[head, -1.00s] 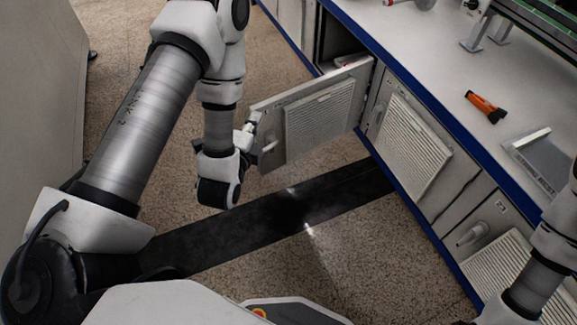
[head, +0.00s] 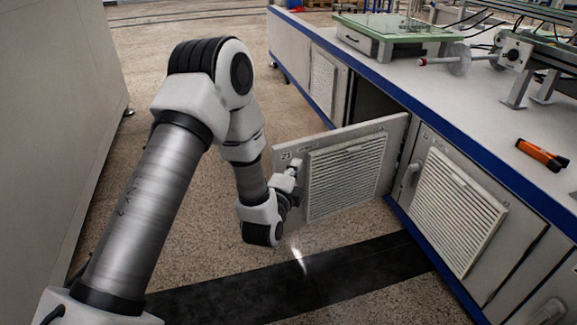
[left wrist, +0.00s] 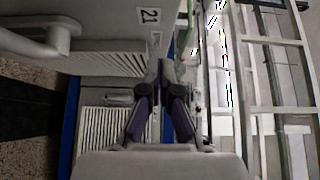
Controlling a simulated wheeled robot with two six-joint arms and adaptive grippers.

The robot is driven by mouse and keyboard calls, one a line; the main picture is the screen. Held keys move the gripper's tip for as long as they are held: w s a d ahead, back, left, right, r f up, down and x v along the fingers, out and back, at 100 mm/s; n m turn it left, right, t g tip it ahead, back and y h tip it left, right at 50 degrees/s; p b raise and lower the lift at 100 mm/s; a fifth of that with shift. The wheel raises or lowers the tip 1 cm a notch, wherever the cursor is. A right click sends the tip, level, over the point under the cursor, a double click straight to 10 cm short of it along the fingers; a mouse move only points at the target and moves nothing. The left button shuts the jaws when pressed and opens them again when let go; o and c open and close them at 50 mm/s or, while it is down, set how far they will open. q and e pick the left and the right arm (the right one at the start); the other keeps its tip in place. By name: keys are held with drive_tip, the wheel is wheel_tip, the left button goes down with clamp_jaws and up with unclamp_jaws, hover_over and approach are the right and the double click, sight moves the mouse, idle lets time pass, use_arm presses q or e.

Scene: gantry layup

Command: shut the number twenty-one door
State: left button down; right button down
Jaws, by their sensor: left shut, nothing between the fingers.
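The number twenty-one door (head: 345,165) is a grey cabinet door with a louvred vent, standing wide open from its hinge side at the right. Its "21" label shows near its free edge and also on the door in the left wrist view (left wrist: 150,16). Its bar handle (left wrist: 40,40) shows at the upper left of the left wrist view. My left gripper (head: 294,170) is at the door's free edge, by the label; its fingers (left wrist: 163,68) are together and empty. I cannot tell whether they touch the door. My right gripper is out of view.
The cabinet opening (head: 372,103) behind the door is dark. A closed louvred door (head: 455,210) is to its right, another (head: 323,85) beyond it. The white worktop (head: 470,105) has a blue edge and an orange-and-black tool (head: 541,154). Open floor lies before the cabinets.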

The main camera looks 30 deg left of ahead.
sight(292, 150)
use_arm(q)
drive_tip(key=w+a, duration=0.1)
drive_tip(key=w+a+b, duration=0.1)
drive_tip(key=a, duration=0.1)
drive_tip(key=shift+w+a+f+b, duration=0.15)
drive_tip(key=shift+b, duration=0.15)
drive_tip(key=shift+w+a, duration=0.1)
drive_tip(key=shift+a, duration=0.1)
